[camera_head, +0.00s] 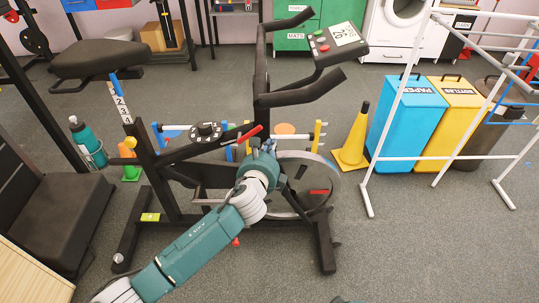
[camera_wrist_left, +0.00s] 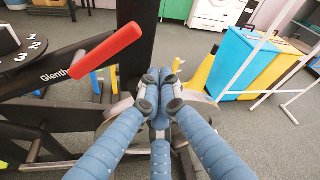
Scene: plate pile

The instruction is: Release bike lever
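The exercise bike (camera_head: 205,165) stands in the middle of the head view. Its lever has a red grip (camera_head: 250,134) and slants up to the right beside the frame, near the round numbered dial (camera_head: 206,131). In the left wrist view the red grip (camera_wrist_left: 107,50) is large, up and left of my fingers. My left gripper (camera_head: 263,147) is just right of and below the grip, apart from it. In the left wrist view the fingertips of my left gripper (camera_wrist_left: 161,82) are drawn together, with nothing seen between them. My right gripper is not in view.
The bike's handlebars and console (camera_head: 340,45) rise above my left gripper, and its flywheel (camera_head: 310,185) is below right. A yellow cone (camera_head: 353,145), blue bin (camera_head: 407,120), yellow bin (camera_head: 450,120) and white rack (camera_head: 392,105) stand right. Floor at the lower right is clear.

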